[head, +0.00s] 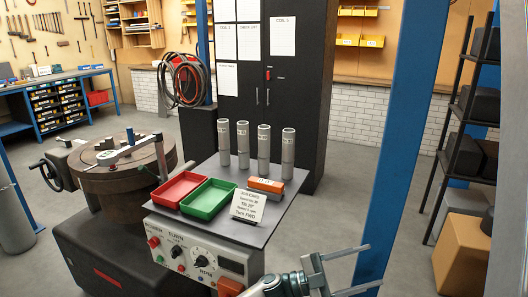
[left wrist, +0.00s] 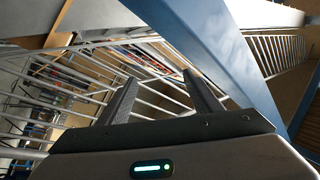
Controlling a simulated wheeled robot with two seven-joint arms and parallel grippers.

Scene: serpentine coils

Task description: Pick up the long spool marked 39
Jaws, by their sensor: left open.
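Several tall grey cylindrical spools stand upright in a row at the back of the grey bench top (head: 215,222) in the head view. They are a left spool (head: 224,143), a second spool (head: 243,145), a third spool (head: 264,148) and a right spool (head: 288,153). I cannot read a 39 on any of them. My left gripper (head: 358,270) is at the bottom, right of and in front of the bench, apart from the spools. Its fingers are spread and empty; they also show in the left wrist view (left wrist: 163,90). My right gripper is not in view.
A red tray (head: 181,189), a green tray (head: 208,199), an orange-and-grey block (head: 266,186) and a standing job card (head: 248,206) are on the bench. A blue post (head: 396,140) rises right of it. A round winding table (head: 125,175) with a lever is at left.

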